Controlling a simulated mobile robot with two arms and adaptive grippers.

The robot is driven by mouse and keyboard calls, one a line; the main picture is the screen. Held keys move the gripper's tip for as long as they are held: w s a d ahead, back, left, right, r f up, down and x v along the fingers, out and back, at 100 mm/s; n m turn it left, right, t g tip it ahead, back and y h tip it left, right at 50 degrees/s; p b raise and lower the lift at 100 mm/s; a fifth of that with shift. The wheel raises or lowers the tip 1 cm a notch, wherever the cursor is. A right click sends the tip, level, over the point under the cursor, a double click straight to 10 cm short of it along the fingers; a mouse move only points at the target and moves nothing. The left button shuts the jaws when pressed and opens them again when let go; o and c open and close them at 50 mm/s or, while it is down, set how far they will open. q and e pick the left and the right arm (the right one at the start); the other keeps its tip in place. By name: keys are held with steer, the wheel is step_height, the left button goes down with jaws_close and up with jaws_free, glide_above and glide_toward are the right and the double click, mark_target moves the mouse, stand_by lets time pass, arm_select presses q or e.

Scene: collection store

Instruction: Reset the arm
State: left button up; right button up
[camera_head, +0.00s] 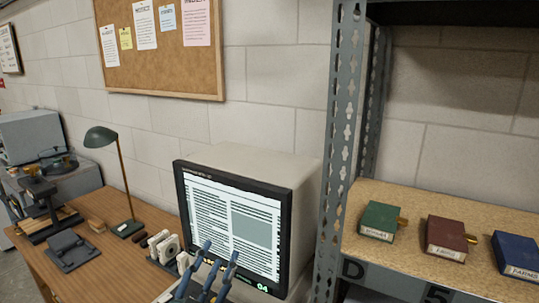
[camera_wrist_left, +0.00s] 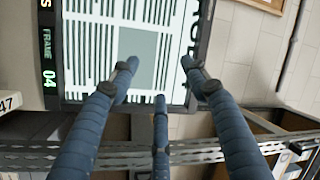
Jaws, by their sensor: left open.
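My left gripper (camera_head: 212,274) is at the bottom of the head view, in front of the lower part of a microfilm-style screen (camera_head: 232,222). Its blue fingers are spread, open and empty. In the left wrist view the open fingers (camera_wrist_left: 160,82) point toward the same lit screen (camera_wrist_left: 90,40), with nothing between them. Whether they touch the screen cannot be told. My left arm behind the fingers is out of the head view. My right gripper is in neither view.
A wooden desk (camera_head: 105,262) on the left holds a green lamp (camera_head: 122,180) and other equipment. A metal shelf post (camera_head: 343,130) stands right of the screen. A corkboard (camera_head: 150,70) hangs behind.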

arm_select(q)
steer(key=s+a+f+n+g+y, duration=0.3)
steer(key=s+a+f+n, duration=0.15)
steer(key=f, duration=0.35)
steer(key=s+a+f+n+g+y, duration=0.25)
steer(key=s+a+f+g, duration=0.2)
steer(key=f, duration=0.35)
steer(key=s+f+n+g+h, duration=0.15)
steer(key=s+f+g, duration=0.35)
steer(key=s, duration=0.7)
steer(key=s+f+n+g, duration=0.2)
steer(key=s+f+g, duration=0.2)
steer(key=s+f, duration=0.55)
step_height(320, 180, down, 26)
steer(key=s+b, duration=0.2)
steer(key=s, duration=0.1)
steer(key=s+a+f+g+b, duration=0.2)
steer(key=s+f, duration=1.5)
steer(key=f, duration=0.1)
steer(key=shift+a+f+m, duration=0.25)
steer(key=shift+a+m, duration=0.1)
steer(key=shift+a, duration=0.05)
